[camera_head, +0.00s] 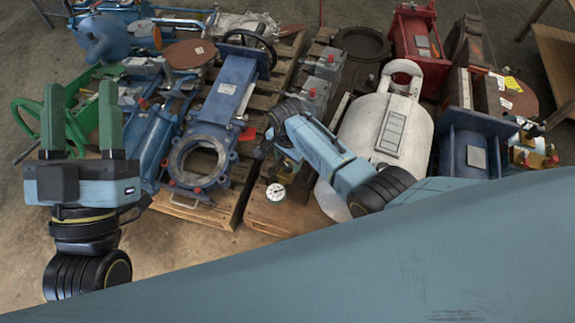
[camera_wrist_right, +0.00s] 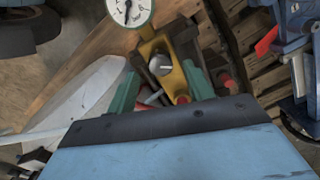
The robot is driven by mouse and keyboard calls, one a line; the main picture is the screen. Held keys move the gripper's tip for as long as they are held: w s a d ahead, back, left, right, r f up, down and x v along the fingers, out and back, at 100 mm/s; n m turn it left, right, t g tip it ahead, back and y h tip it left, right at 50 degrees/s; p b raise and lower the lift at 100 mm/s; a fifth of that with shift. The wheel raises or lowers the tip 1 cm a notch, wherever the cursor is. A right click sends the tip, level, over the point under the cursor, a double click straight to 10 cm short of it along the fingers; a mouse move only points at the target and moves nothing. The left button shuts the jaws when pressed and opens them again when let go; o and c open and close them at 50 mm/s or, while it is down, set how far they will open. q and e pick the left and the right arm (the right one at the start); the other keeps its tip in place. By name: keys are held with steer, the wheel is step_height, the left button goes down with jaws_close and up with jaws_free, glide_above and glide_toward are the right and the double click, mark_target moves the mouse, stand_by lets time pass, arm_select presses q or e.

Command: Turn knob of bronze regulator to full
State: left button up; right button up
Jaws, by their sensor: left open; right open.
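The bronze regulator (camera_wrist_right: 178,76) shows in the right wrist view as a yellow body with a round silver knob (camera_wrist_right: 160,65) and a white dial gauge (camera_wrist_right: 130,10) at the top edge. My right gripper (camera_wrist_right: 160,85) is open, its green fingers on either side of the yellow body, with the knob just beyond their tips. I cannot tell whether the fingers touch it. In the head view the gauge (camera_head: 276,193) shows below my right gripper, which hides most of the regulator. My left gripper (camera_head: 82,112) is open and empty at the left, fingers pointing up.
Wooden pallets (camera_head: 222,205) carry a blue gate valve (camera_head: 228,95), a white tank (camera_head: 385,125), a red valve (camera_head: 418,38) and a blue valve (camera_head: 468,150). Other brass fittings (camera_head: 535,158) lie at the right. Bare floor (camera_head: 170,245) shows at the lower left.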

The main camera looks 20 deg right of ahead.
mark_target(288, 168)
steer(key=shift+f+b, duration=0.5)
steer(key=shift+f, duration=0.4)
steer(key=shift+f+b, duration=0.4)
steer(key=shift+f, duration=0.15)
arm_select(q)
steer(key=s+r+t, duration=0.1)
steer(key=s+t, duration=0.1)
steer(key=t, duration=0.1)
steer(key=shift+s+a+r+h, duration=0.25)
steer(key=shift+a+r+h, duration=0.1)
steer(key=shift+r+h, duration=0.05)
arm_select(e)
steer(key=c, duration=1)
arm_select(q)
steer(key=shift+w, duration=0.15)
